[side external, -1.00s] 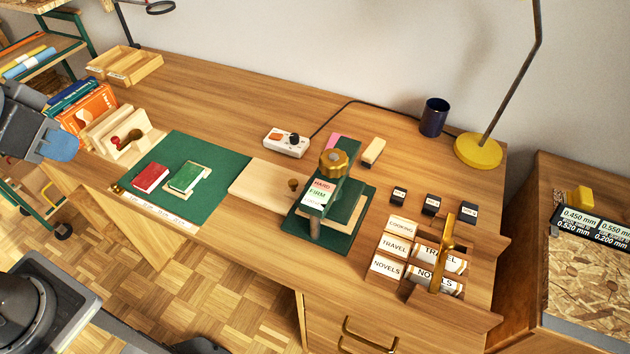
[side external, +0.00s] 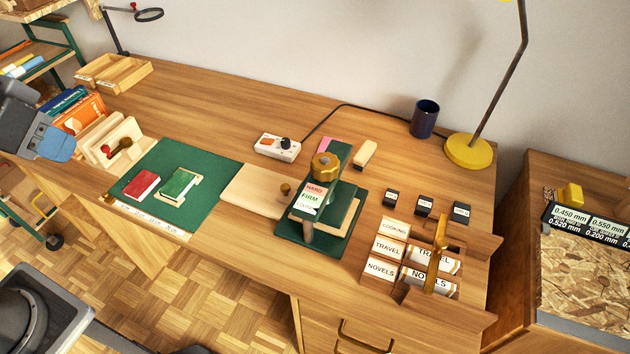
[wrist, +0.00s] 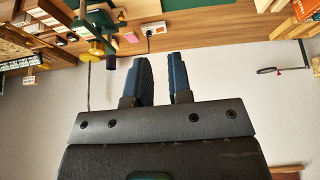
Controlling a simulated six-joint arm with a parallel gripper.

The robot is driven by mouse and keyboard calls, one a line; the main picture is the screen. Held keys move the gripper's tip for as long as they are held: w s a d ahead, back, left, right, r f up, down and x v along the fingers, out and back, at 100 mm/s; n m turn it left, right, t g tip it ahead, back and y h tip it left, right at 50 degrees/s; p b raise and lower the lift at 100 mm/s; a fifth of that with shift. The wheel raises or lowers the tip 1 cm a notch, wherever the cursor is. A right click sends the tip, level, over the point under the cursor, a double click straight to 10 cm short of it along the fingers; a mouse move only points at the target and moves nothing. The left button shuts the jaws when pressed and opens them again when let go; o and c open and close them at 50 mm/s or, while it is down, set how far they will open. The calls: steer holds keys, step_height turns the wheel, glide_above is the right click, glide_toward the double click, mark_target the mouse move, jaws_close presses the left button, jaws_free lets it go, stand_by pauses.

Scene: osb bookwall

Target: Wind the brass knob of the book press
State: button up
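The book press (side external: 322,216) stands on the wooden desk, with a dark green base and a green top arm. Its brass knob (side external: 325,166) sits on top. A label (side external: 311,198) on its front reads HARD, FIRM and a third line too blurred to read. My gripper (side external: 58,143) is at the left edge of the side view, far left of the press and touching nothing. In the wrist view its two dark blue fingers (wrist: 164,72) are apart with nothing between them.
A green mat (side external: 190,218) with a red book (side external: 141,185) and a green book (side external: 178,184) lies left of the press. A pale board (side external: 250,190) touches or adjoins the press. Label blocks (side external: 382,248) stand to its right. A yellow lamp (side external: 468,151) and dark mug (side external: 424,118) stand behind.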

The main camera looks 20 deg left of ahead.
steer(key=o, duration=0.6)
steer(key=w+d+r+n, duration=0.1)
steer(key=w+d+r, duration=0.1)
steer(key=w, duration=0.3)
steer(key=w+d+r+n+g, duration=0.1)
steer(key=w+d+r, duration=0.2)
steer(key=w, duration=0.3)
steer(key=shift+r+g+h, duration=0.2)
steer(key=shift+g+h, duration=0.1)
steer(key=o, duration=0.4)
steer(key=shift+n+g, duration=0.6)
steer(key=shift+n, duration=0.2)
steer(key=w+d, duration=0.4)
steer(key=w, duration=0.1)
steer(key=w+d, duration=0.2)
steer(key=w, duration=0.1)
steer(key=shift+w, duration=0.1)
steer(key=shift+o, duration=0.9)
steer(key=w+d+f+n+g, duration=0.1)
steer(key=w+d+f, duration=0.3)
steer(key=w+d, duration=0.2)
steer(key=shift+d+f, duration=0.15)
steer(key=shift+d, duration=0.55)
steer(key=n+g, duration=0.2)
glide_toward(325, 162)
steer(key=f, duration=1)
steer(key=shift+s+d+f, duration=0.15)
steer(key=shift+d+f, duration=0.05)
steer(key=shift+d, duration=0.1)
steer(key=shift+c, duration=0.3)
